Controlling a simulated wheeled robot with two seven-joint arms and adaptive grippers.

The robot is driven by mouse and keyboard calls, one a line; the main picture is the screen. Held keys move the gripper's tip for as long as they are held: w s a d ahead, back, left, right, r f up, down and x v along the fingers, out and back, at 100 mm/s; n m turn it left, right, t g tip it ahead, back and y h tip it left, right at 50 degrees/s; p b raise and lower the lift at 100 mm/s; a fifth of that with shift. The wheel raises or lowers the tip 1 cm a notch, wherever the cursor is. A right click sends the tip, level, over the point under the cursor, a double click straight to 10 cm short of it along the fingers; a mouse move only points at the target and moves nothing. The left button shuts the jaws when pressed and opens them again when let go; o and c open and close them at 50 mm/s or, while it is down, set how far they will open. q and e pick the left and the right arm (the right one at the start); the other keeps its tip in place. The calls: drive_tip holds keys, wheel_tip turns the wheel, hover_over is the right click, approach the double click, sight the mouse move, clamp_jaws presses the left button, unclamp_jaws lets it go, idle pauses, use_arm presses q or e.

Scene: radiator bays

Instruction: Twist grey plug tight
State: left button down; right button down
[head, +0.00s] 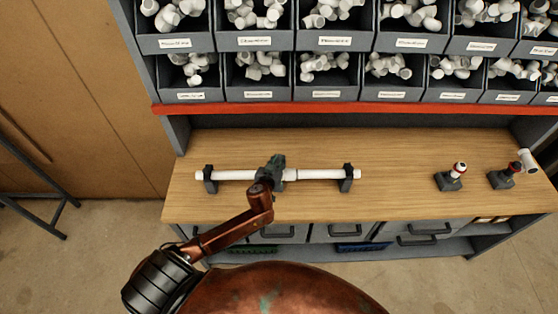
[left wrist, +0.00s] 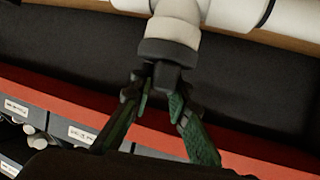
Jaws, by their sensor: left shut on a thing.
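A white pipe (head: 325,174) lies level across two dark stands on the wooden bench. My left gripper (head: 270,172) is at the pipe's middle and hides most of the fitting there. In the left wrist view, a white branch fitting (left wrist: 178,27) joins the white pipe (left wrist: 236,13). The grey plug (left wrist: 170,53) sits at the end of this branch, with a dark, narrower head. The green-padded fingers of my left gripper (left wrist: 160,88) are shut on that head, one on each side. How deep the plug sits cannot be seen. My right gripper is out of view.
The dark stands (head: 345,180) hold the pipe near its ends. Two small dark holders (head: 449,181) with red-and-white fittings stand at the right. Bins of white fittings (head: 328,82) line the back above a red rail (head: 340,108). The bench front is clear.

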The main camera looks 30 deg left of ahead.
use_arm(q)
drive_tip(key=m+h+p, duration=0.1)
drive_tip(key=m+h, duration=0.1)
drive_tip(key=m+h+p, duration=0.1)
drive_tip(key=m+h, duration=0.1)
drive_tip(key=h, duration=0.1)
drive_tip(key=shift+a+r+m, duration=0.1)
drive_tip(key=shift+a+m, duration=0.05)
drive_tip(key=shift+m, duration=0.15)
drive_tip(key=m+h, duration=0.1)
drive_tip(key=h, duration=0.1)
drive_tip(key=shift+m+h+p, duration=0.3)
drive_tip(key=shift+m+p, duration=0.05)
drive_tip(key=shift+m, duration=0.05)
drive_tip(key=shift+w+a+m+g+h, duration=0.1)
drive_tip(key=shift+m+g+h, duration=0.2)
drive_tip(key=shift+m+h, duration=0.15)
drive_tip(key=shift+m+g+h+b, duration=0.55)
drive_tip(key=shift+m+h, duration=0.3)
drive_tip(key=shift+m, duration=0.1)
drive_tip(key=m+g+h+b, duration=0.1)
drive_tip(key=m+h+b, duration=0.1)
drive_tip(key=b, duration=0.1)
drive_tip(key=m+g+h+b, duration=0.1)
drive_tip(key=shift+f+m+g+h+b, duration=0.25)
drive_tip(key=shift+m+g+h+b, duration=0.05)
drive_tip(key=shift+m+g+b, duration=0.1)
drive_tip(key=shift+r+m+g+h+b, duration=0.1)
drive_tip(key=shift+m+g+h+b, duration=0.5)
drive_tip(key=shift+m+g+b, duration=0.4)
